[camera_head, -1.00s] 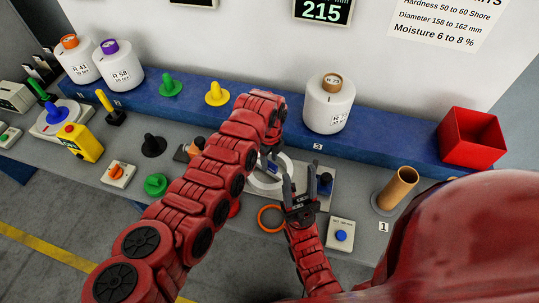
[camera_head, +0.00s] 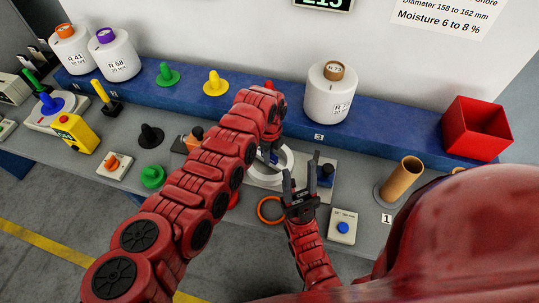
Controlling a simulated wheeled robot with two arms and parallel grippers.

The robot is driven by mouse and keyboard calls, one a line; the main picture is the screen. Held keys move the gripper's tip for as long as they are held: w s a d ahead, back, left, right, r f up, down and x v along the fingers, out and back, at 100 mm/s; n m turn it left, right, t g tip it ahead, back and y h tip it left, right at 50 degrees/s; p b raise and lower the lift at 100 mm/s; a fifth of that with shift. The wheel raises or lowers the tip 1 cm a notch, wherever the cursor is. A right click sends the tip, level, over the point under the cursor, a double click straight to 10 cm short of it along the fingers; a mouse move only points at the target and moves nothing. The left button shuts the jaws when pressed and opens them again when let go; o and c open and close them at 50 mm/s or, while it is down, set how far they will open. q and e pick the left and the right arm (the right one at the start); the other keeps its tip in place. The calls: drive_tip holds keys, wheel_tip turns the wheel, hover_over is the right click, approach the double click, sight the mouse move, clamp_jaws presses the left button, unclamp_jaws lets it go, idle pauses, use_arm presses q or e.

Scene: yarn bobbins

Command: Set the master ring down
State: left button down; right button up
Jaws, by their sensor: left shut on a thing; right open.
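A pale, thick ring (camera_head: 287,169), which looks like the master ring, is on or just above a grey plate (camera_head: 318,190) near the middle of the bench. My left gripper (camera_head: 270,156) is at its inner edge, shut on it. My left forearm and wrist hide part of the ring and jaws, so I cannot tell whether the ring touches the plate. My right gripper (camera_head: 300,180) is open and empty, its fingers upright in front of the ring's right side.
A blue-button box (camera_head: 342,228), cardboard tube (camera_head: 404,175) and red bin (camera_head: 475,128) stand right. A white bobbin (camera_head: 330,95) stands behind.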

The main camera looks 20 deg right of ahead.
use_arm(q)
drive_tip(key=shift+s+d, duration=0.1)
drive_tip(key=shift+d, duration=0.05)
idle(0.6)
drive_tip(key=shift+r+p, duration=0.35)
drive_tip(key=shift+r, duration=0.5)
drive_tip(key=shift+r+p, duration=0.75)
drive_tip(key=shift+r, duration=0.65)
drive_tip(key=shift+r+p, duration=0.6)
drive_tip(key=shift+r, duration=1.7)
